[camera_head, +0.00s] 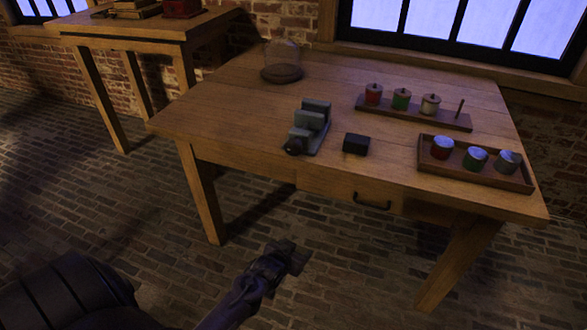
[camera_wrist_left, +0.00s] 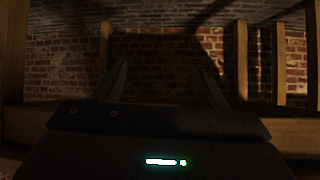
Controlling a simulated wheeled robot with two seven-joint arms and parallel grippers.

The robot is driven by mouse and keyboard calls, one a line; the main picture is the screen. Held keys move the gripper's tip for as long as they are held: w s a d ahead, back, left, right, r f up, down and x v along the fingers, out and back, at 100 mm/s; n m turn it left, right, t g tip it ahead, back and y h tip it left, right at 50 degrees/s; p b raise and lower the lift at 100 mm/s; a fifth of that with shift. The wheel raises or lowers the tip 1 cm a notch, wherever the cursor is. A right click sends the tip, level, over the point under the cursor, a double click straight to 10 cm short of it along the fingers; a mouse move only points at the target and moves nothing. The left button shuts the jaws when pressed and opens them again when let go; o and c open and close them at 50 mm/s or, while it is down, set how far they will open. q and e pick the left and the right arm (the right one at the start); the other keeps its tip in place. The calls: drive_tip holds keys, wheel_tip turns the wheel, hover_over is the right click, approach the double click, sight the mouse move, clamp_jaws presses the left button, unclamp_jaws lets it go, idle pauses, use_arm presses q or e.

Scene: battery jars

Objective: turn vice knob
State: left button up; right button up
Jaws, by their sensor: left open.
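The grey-green vice (camera_head: 310,125) stands on the wooden table near its front edge. Its dark round knob (camera_head: 293,147) faces the front left. My left gripper (camera_head: 290,256) is in front of the table and lower than its top, over the brick floor, apart from the vice. In the left wrist view the two fingers of my left gripper (camera_wrist_left: 164,85) are spread with nothing between them. The vice does not show in that view. My right gripper is not in view.
On the table (camera_head: 220,122) are a small black block (camera_head: 356,144), a glass dome (camera_head: 283,62), a rack (camera_head: 415,112) with jars and a peg, and a tray (camera_head: 475,179) with three jars. A drawer handle (camera_head: 372,204) sticks out in front. Another table (camera_head: 130,30) stands behind left.

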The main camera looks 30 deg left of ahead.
use_arm(q)
drive_tip(key=w+a+r+n+t+y+b, duration=0.1)
drive_tip(key=w+a+r+t+y+b, duration=0.25)
drive_tip(key=r, duration=0.85)
drive_tip(key=t+b, duration=0.3)
drive_tip(key=b, duration=0.2)
approach(291, 150)
drive_tip(key=x, duration=0.4)
drive_tip(key=shift+n, duration=0.4)
drive_tip(key=x, duration=0.6)
drive_tip(key=shift+w+b, duration=0.35)
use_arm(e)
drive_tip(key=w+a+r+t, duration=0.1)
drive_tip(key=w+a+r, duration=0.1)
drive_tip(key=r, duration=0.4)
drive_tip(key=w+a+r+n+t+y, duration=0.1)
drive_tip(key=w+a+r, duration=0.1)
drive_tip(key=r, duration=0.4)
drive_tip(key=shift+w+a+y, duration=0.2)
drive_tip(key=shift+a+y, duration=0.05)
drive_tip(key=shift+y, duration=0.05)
use_arm(q)
drive_tip(key=shift+c, duration=0.3)
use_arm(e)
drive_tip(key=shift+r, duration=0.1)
